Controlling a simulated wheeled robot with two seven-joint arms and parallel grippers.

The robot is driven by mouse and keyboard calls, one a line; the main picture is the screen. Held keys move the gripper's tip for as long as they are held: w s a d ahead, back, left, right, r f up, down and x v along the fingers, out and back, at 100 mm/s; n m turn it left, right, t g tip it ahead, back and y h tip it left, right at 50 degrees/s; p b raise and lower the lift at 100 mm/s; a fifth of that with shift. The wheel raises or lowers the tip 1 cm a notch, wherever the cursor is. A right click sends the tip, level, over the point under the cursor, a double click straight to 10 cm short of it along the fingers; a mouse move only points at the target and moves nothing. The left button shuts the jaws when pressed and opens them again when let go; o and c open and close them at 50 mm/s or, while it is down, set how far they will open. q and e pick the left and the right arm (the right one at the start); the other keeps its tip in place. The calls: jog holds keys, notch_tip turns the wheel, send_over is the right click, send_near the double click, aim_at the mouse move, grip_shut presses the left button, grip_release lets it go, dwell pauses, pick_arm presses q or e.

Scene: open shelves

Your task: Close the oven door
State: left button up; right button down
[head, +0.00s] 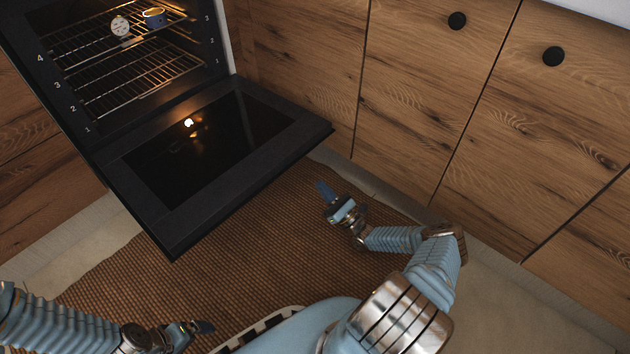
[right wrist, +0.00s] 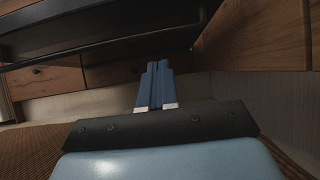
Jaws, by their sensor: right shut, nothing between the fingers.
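The oven door (head: 215,160) is black with a dark glass pane. It is hinged at the bottom and hangs fully open, lying out flat in front of the lit oven cavity (head: 130,60). My right gripper (head: 321,187) is shut and empty, low beside the door's right front corner and apart from it. In the right wrist view the shut blue fingers (right wrist: 157,82) point toward the cabinets, with the dark underside of the door (right wrist: 100,35) above them. My left gripper (head: 205,327) is at the bottom left, in front of the door; its finger opening is unclear.
Inside the oven are wire racks (head: 140,80), a blue cup (head: 154,17) and a round white dial-like item (head: 120,26). Wooden cabinets (head: 430,90) with black knobs stand to the right. A brown woven mat (head: 270,230) covers the floor below the door.

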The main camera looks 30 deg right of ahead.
jog(key=x, duration=0.8)
jog(key=shift+w+a+r, duration=0.15)
jog(key=shift+w, duration=0.2)
jog(key=shift+r, duration=0.1)
